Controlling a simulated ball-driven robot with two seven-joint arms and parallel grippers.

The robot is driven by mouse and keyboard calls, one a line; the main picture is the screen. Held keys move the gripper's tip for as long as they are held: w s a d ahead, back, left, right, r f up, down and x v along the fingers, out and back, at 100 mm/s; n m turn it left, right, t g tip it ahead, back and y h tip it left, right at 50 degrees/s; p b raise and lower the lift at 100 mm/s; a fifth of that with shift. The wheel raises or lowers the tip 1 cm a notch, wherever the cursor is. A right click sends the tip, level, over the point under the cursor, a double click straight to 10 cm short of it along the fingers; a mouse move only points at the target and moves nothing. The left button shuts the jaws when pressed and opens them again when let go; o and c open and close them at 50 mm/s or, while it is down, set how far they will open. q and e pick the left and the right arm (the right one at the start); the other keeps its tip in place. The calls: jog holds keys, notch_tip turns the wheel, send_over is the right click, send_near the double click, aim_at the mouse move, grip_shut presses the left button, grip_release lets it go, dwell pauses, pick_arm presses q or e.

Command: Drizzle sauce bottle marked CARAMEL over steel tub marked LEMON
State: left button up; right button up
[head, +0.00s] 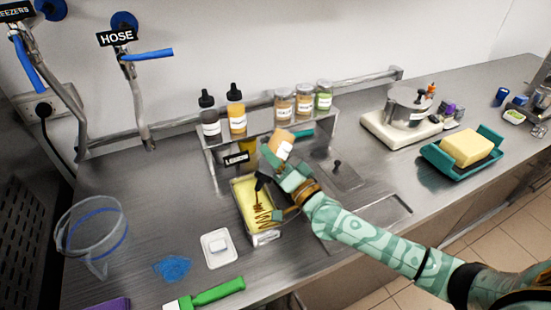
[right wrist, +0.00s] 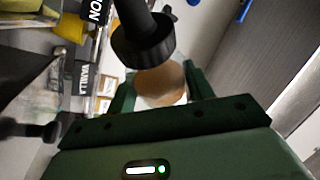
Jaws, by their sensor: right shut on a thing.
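The sauce bottle (head: 281,143) has a tan body, a white label too small to read and a black nozzle. It is tipped nozzle-down above the steel tub (head: 266,238), which holds a pale yellow filling with brown zigzag lines of sauce on it. A black sign (head: 236,158) that seems to read LEMON stands at the tub's back. My right gripper (head: 287,176) is shut around the bottle. In the right wrist view the black nozzle cap (right wrist: 143,42) and tan body (right wrist: 160,84) show between the green fingers. My left gripper is not in view.
A raised steel shelf (head: 300,120) behind carries two dropper bottles (head: 222,112) and several jars (head: 304,100). A clear pitcher (head: 92,235), white dish (head: 217,248) and green-handled tool (head: 215,293) lie left and front. A scale (head: 385,130) and butter tray (head: 440,160) stand right.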

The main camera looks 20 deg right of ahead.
jog(key=shift+w, duration=0.1)
jog(key=shift+w+b, duration=0.65)
jog(key=shift+w, duration=1.35)
jog(key=shift+w+b, duration=0.95)
jog(key=shift+w, duration=1.15)
